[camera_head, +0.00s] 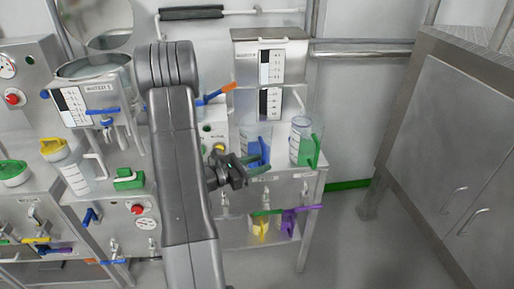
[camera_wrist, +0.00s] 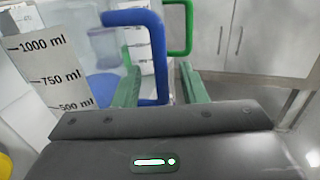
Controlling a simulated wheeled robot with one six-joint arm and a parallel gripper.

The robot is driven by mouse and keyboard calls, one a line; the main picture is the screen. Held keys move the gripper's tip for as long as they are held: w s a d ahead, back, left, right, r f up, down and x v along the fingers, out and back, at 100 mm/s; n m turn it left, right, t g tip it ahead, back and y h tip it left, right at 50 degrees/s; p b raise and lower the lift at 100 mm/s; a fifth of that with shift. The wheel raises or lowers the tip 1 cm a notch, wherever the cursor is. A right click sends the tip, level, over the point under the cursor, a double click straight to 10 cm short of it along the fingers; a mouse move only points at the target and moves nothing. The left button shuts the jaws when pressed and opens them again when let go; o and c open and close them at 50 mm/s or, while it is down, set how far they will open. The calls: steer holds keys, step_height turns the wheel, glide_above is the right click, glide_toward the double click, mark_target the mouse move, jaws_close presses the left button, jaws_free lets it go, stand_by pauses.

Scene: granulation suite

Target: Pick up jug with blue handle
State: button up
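The jug with the blue handle (camera_head: 250,133) stands on the steel bench in the head view, partly hidden by my gripper (camera_head: 262,165). In the wrist view its clear wall with a millilitre scale is at the left, and its blue handle (camera_wrist: 161,62) rises in the middle. My gripper (camera_wrist: 160,88) has its two green fingers apart, one on each side of the handle's upright bar. A gap shows between the bar and the right finger; contact at the left finger is unclear.
A jug with a green handle (camera_head: 304,140) stands just right of the blue-handled one.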

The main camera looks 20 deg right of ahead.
steer(key=shift+d+r, duration=0.2)
steer(key=shift+d, duration=0.45)
steer(key=shift+d+r, duration=0.15)
steer(key=shift+d, duration=1.05)
jaws_close()
